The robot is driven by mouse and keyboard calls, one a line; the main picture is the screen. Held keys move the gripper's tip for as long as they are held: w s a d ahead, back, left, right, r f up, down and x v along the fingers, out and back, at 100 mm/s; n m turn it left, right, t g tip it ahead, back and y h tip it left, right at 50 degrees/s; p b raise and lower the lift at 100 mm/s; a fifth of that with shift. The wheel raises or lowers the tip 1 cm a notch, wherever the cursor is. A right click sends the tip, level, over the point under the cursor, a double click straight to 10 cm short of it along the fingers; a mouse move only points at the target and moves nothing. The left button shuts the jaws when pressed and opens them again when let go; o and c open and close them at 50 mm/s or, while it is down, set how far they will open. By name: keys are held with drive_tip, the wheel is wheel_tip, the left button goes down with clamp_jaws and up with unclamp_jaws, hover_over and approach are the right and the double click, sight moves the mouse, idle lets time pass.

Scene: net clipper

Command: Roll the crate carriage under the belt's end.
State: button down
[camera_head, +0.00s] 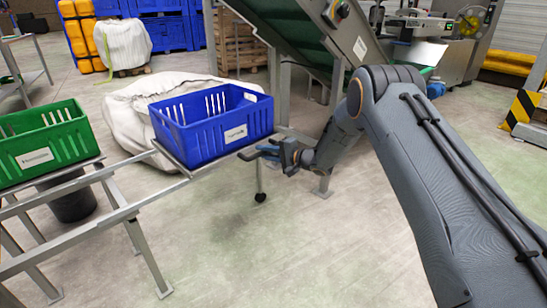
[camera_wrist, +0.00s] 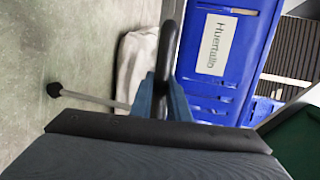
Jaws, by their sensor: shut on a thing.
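The blue crate (camera_head: 212,133) sits upright on the crate carriage (camera_head: 177,162), a grey metal frame on the rails. My gripper (camera_head: 262,153) is at the carriage's right end, beside the crate's near right corner. In the wrist view, my gripper (camera_wrist: 160,92) is shut around a dark bar (camera_wrist: 164,62), the carriage's handle, with the blue crate (camera_wrist: 220,55) close by. The green belt (camera_head: 285,25) slopes behind the crate on a grey frame; its exact end is hard to make out.
Grey rails (camera_head: 85,222) run to the lower left. A green crate (camera_head: 42,145) stands at the left, above a dark bucket (camera_head: 72,206). A white sack (camera_head: 125,112) lies behind the blue crate. Belt-frame legs stand near my gripper. The front floor is clear.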

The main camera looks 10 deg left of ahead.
drive_tip(key=shift+w+d, duration=0.1)
drive_tip(key=shift+w, duration=0.1)
drive_tip(key=c, duration=1.7)
unclamp_jaws()
drive_tip(key=shift+w, duration=0.1)
drive_tip(key=p+v, duration=0.2)
drive_tip(key=v, duration=0.6)
drive_tip(key=shift+f, duration=0.1)
